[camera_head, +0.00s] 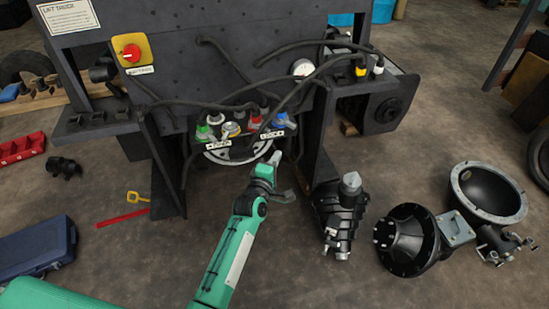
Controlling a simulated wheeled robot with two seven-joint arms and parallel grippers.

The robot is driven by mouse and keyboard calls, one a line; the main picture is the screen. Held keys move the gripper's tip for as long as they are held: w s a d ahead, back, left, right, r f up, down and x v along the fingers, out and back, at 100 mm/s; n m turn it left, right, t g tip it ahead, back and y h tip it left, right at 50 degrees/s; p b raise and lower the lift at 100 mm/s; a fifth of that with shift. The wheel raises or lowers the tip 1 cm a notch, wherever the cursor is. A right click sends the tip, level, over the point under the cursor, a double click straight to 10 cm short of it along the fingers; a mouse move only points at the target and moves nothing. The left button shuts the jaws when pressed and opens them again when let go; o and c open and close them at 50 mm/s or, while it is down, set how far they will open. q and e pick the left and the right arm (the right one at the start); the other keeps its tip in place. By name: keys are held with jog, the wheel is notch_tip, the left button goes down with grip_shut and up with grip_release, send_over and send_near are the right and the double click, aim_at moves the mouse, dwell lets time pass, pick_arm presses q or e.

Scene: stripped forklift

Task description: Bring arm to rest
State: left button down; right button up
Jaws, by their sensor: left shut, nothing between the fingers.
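My left arm (233,250), green with a dark joint, reaches up from the bottom middle of the head view. My left gripper (275,159) is shut and empty. It is in front of the dark forklift body (225,60), just below a round metal ring (220,155) and a row of colored connectors. I cannot tell whether its tip touches anything there. My right gripper is not in view.
A red knob on a yellow plate (131,51) is on the forklift's upper left. Black machine parts (340,218) and a dark round housing (408,238) lie on the floor at right. A blue case (38,247) and a red bin (22,148) are at left.

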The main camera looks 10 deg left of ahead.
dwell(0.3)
